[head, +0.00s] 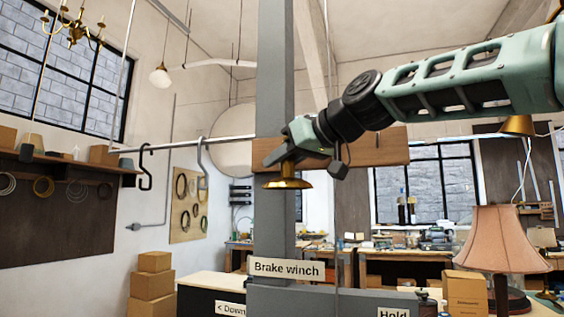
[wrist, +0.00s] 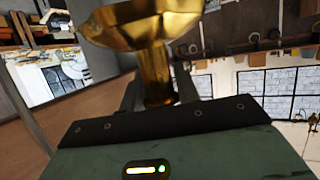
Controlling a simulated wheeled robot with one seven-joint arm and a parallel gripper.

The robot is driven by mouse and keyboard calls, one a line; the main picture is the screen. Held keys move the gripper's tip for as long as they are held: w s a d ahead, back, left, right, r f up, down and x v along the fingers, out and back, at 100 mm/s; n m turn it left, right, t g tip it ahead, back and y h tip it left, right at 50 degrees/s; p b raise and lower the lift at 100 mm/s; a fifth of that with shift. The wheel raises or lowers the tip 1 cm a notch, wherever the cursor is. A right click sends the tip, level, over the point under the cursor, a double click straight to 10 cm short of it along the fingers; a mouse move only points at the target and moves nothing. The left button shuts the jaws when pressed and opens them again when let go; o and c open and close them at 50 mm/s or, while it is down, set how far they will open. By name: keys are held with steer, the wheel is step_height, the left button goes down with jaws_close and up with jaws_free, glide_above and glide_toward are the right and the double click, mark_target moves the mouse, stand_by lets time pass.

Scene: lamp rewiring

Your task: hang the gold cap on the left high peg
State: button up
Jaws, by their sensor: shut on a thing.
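The gold cap (head: 288,183) hangs below the fingertips of my gripper (head: 282,163) in the head view, its wide flared rim downward. In the wrist view the cap (wrist: 150,25) fills the top middle, its narrow neck between the two fingers of my gripper (wrist: 157,92). My gripper is shut on that neck. A wooden board (head: 385,147) is fixed across the grey post, behind my gripper in the picture. My arm covers part of the board. I cannot clearly make out the left high peg; it may be hidden behind my gripper or the cap.
A grey post (head: 275,60) stands close behind the cap. A pink-shaded lamp (head: 497,238) and a cardboard box (head: 465,293) stand at the lower right.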

steer(key=shift+f, duration=0.1)
stand_by(0.3)
steer(key=shift+f+b, duration=0.6)
steer(key=shift+b, duration=0.15)
steer(key=shift+w, duration=0.1)
steer(key=o, duration=1.1)
steer(key=shift+d, duration=0.1)
